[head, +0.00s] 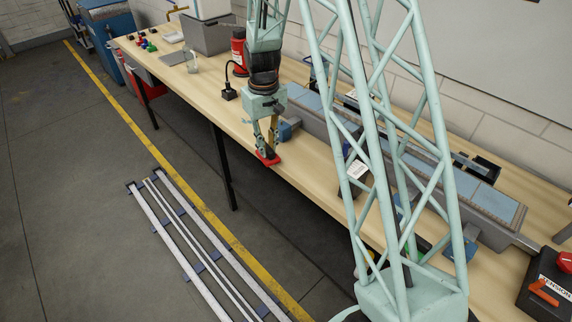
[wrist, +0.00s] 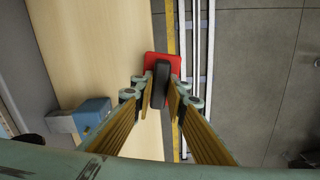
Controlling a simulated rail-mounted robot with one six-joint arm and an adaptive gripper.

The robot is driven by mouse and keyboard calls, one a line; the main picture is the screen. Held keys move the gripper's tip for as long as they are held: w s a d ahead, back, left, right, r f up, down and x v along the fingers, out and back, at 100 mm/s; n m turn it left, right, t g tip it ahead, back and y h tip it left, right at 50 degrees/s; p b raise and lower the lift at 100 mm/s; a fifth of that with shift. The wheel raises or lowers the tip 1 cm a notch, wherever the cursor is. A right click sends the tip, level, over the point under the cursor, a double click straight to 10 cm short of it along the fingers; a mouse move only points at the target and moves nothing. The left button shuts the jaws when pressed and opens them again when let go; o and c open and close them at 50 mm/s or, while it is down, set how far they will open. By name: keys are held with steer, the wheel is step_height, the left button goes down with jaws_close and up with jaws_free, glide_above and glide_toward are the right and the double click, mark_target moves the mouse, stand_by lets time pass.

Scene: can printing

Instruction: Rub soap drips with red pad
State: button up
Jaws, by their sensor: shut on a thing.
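My gripper (head: 266,150) is shut on the dark handle of the red pad (head: 268,159). In the wrist view the red pad (wrist: 150,61) shows below the fingertips, with its black handle (wrist: 161,84) between the two fingers of my gripper (wrist: 160,90). The pad is at the front edge of the wooden bench (head: 296,184), and part of it lies over or past that edge. I cannot tell whether it touches the bench top. No soap drips can be made out in either view.
A long grey machine with blue panels (head: 308,100) runs along the bench behind and right of my gripper. A blue block (wrist: 92,112) sits close beside it. A black device (head: 229,91) and a red canister (head: 239,52) stand farther back. White rails (head: 190,232) lie on the floor.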

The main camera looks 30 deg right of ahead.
steer(key=shift+m, duration=0.4)
steer(key=w+a, duration=0.1)
steer(key=w+b, duration=0.1)
steer(key=w, duration=0.1)
steer(key=w+a, duration=0.1)
steer(key=w, duration=0.1)
steer(key=shift+w+a, duration=0.1)
steer(key=shift+a, duration=0.25)
steer(key=shift+w, duration=0.2)
